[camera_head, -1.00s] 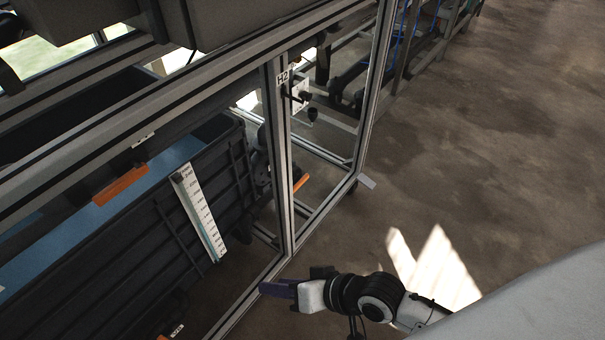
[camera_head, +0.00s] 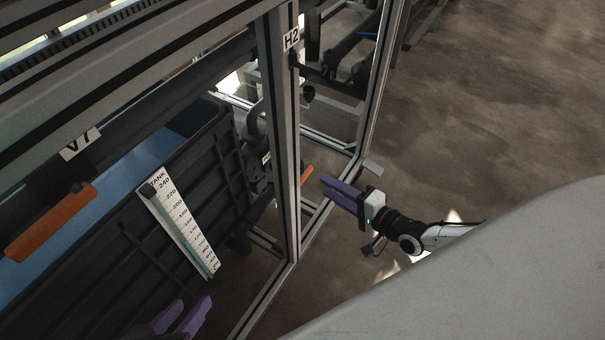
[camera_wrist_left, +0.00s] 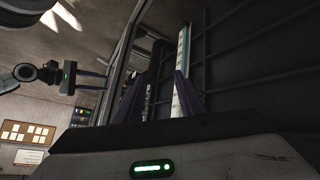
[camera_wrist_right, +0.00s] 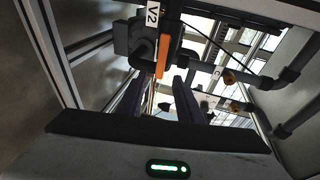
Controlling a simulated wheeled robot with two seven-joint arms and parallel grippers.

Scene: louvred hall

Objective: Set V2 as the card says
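The V2 label (camera_wrist_right: 152,15) shows at the top of the right wrist view. Just below it is an orange lever (camera_wrist_right: 163,57) on a dark valve body, long side upright in that picture. In the head view an orange lever end (camera_head: 307,174) shows beside the frame post, mostly hidden; I take it for the same lever. My right gripper (camera_head: 335,190) is open and empty, just right of the post and apart from the lever. My left gripper (camera_head: 183,315) is open and empty beside the dark tank wall. No readable card shows.
The aluminium frame post (camera_head: 283,130) carries an H2 label. A V7 label (camera_head: 80,142) and another orange lever (camera_head: 50,222) are at the left. A tank scale (camera_head: 180,225) lies along the tank wall. A noticeboard (camera_wrist_left: 27,132) is too small to read. Floor at right is clear.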

